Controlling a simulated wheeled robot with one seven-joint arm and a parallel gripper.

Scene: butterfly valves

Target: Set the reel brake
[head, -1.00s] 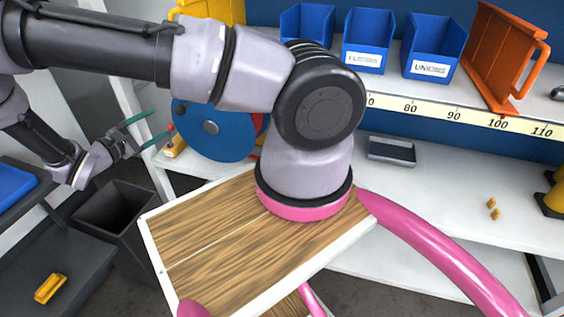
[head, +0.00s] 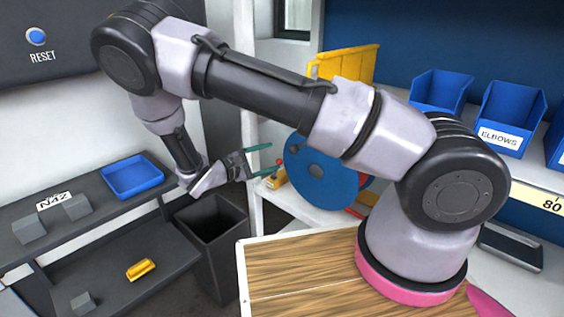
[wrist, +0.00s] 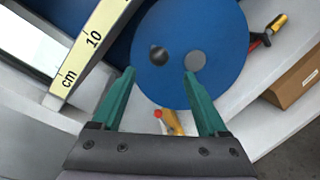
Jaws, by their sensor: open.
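A blue reel (head: 318,172) stands on the white shelf, partly hidden by my arm in the head view. In the wrist view, the reel's blue disc (wrist: 222,35) has a grey hub and a black knob (wrist: 158,55). A yellow part with a red ball tip (head: 278,164) sits at the reel's left edge; it also shows in the wrist view (wrist: 172,122), low between the fingers. My gripper (head: 262,160) has green fingers and is open and empty, just left of the reel. In the wrist view, my gripper (wrist: 156,80) points at the reel.
A dark bin (head: 211,245) stands below my gripper. A dark bench (head: 60,225) at left holds a blue tray (head: 132,176). A yellow piece (head: 141,269) lies on its lower shelf. A ruler strip (wrist: 90,45) and a cardboard box (wrist: 298,82) flank the reel.

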